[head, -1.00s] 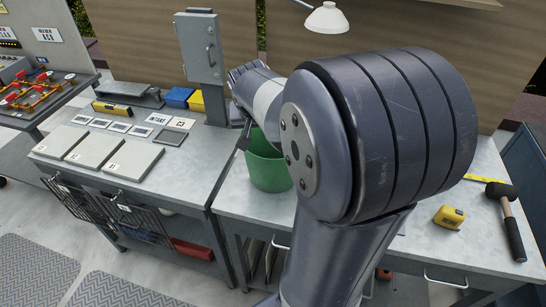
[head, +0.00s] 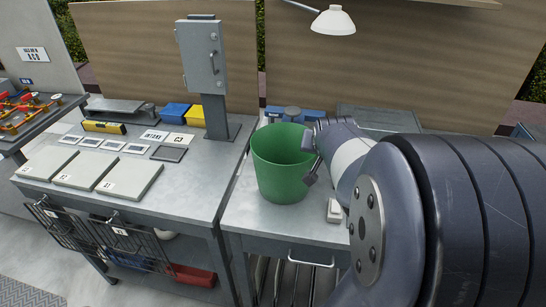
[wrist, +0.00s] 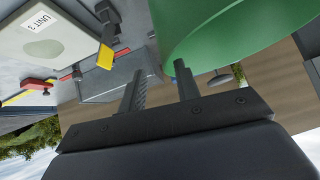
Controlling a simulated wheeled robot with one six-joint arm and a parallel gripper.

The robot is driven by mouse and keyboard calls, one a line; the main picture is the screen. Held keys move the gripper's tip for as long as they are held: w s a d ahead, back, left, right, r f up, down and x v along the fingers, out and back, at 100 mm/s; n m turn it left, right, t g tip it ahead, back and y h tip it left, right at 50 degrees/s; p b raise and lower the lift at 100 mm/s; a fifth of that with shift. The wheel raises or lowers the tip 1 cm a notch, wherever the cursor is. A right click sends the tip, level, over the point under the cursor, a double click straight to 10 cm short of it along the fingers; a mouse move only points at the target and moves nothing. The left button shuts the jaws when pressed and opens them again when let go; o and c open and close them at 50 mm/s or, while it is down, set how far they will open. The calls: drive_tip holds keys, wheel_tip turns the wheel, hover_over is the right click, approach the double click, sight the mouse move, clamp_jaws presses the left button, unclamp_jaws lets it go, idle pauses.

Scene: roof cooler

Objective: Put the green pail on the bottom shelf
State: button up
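The green pail (head: 281,172) stands upright on the grey right-hand bench, near its left end. It also fills the upper right of the wrist view (wrist: 225,30). Nothing shows clasped between the fingers.
A grey post with a box (head: 202,58) rises left of the pail. A small white block (head: 334,211) lies to its right. Blue boxes (head: 285,114) stand behind it. The left bench holds flat panels (head: 92,171); a red bin (head: 190,275) sits beneath. A lamp (head: 333,21) hangs above.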

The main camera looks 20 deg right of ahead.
drive_tip(key=x, duration=0.4)
drive_tip(key=shift+w+a+f, duration=0.1)
drive_tip(key=shift+w+a, duration=0.1)
drive_tip(key=shift+a, duration=0.2)
drive_tip(key=shift+w+d+f, duration=0.2)
drive_tip(key=shift+w+f, duration=0.2)
drive_tip(key=shift+f, duration=0.05)
drive_tip(key=shift+c, duration=0.5)
clamp_jaws()
idle(0.4)
